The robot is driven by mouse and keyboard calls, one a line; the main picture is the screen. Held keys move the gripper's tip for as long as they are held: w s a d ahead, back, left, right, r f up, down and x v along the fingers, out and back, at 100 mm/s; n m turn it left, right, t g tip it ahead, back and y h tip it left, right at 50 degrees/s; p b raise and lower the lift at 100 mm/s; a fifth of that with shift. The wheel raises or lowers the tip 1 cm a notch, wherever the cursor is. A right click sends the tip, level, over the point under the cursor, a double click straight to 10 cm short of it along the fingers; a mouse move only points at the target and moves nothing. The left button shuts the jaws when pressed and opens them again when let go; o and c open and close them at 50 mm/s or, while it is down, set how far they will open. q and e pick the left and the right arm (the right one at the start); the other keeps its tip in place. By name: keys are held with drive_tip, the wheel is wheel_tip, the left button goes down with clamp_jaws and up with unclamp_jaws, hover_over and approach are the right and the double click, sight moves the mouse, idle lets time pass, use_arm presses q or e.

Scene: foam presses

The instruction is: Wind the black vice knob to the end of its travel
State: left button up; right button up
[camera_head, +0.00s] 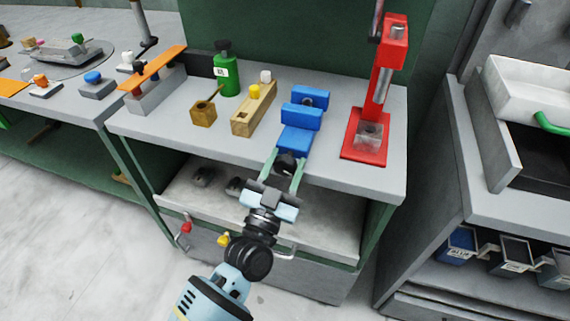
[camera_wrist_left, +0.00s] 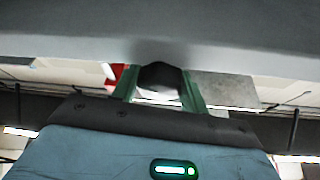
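The blue vice (camera_head: 300,119) stands on the grey bench near its front edge. Its black knob (camera_head: 286,166) faces the front, partly hidden by my left gripper. My left gripper (camera_head: 288,158) reaches up from below, one green finger on each side of the knob. In the left wrist view the black knob (camera_wrist_left: 160,75) fills the gap between the green fingertips (camera_wrist_left: 160,80), with no clear space at either side. How far the vice screw is wound cannot be seen. My right gripper is not in view.
A red press (camera_head: 388,90) stands right of the vice. A lower shelf (camera_head: 330,205) lies under the bench (camera_head: 180,128).

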use_arm(q)
drive_tip(key=shift+n+t+y+p, duration=0.25)
drive_tip(key=shift+n+y, duration=0.6)
drive_tip(key=shift+n, duration=0.75)
drive_tip(key=shift+n+t+y+p, duration=0.1)
drive_tip(key=shift+n+t+y, duration=0.15)
drive_tip(key=shift+n+y, duration=1)
drive_tip(key=o, duration=0.7)
drive_tip(key=shift+n+h, duration=0.35)
drive_tip(key=shift+h, duration=0.25)
drive_tip(key=v, duration=0.8)
drive_tip(key=shift+b, duration=0.3)
drive_tip(key=shift+c, duration=0.5)
